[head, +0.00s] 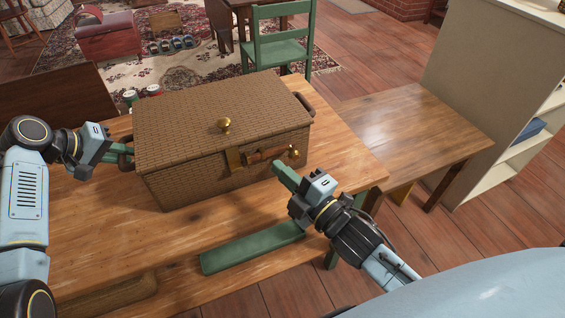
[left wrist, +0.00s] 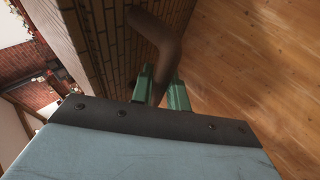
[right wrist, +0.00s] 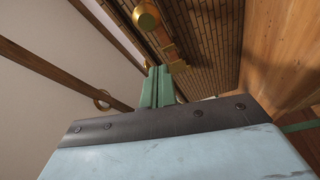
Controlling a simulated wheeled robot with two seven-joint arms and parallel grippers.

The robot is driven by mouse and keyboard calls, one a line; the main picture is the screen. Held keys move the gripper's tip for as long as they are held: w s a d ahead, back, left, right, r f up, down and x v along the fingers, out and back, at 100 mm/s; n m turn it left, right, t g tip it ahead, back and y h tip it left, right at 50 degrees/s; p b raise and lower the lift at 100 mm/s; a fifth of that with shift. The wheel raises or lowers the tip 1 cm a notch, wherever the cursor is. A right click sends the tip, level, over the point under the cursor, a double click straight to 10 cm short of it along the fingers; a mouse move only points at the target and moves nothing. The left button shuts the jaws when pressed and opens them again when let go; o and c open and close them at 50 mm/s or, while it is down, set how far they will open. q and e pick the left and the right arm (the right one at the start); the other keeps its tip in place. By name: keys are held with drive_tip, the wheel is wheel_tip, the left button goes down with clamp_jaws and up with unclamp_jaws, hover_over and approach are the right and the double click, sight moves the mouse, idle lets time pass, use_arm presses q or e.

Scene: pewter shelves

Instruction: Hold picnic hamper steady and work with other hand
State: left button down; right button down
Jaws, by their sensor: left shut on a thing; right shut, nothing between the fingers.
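The picnic hamper (head: 200,105) is a brown wicker box on the wooden table, its lid down. A brass knob (head: 224,125) sits on the lid. A brown front strap or handle (head: 265,155) and a brass fitting (head: 294,152) are on its front. My left gripper (head: 127,150) is shut on the hamper's left side handle, and the dark handle (left wrist: 160,35) shows between its green fingers in the left wrist view. My right gripper (head: 279,170) is shut and empty, just in front of the hamper near the brass fitting; contact cannot be told.
The wooden table (head: 345,150) has free room right of the hamper. A lower wooden table (head: 410,135) and a pale shelf unit (head: 475,90) stand right. A green chair (head: 280,45) is behind. Small cans (head: 131,97) stand behind the hamper.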

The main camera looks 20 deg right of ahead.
use_arm(q)
drive_tip(key=shift+r, duration=0.1)
use_arm(e)
drive_tip(key=v, duration=0.8)
use_arm(q)
drive_tip(key=c, duration=1.3)
unclamp_jaws()
drive_tip(key=shift+d, duration=0.1)
drive_tip(key=v, duration=1.2)
use_arm(e)
drive_tip(key=shift+s, duration=0.1)
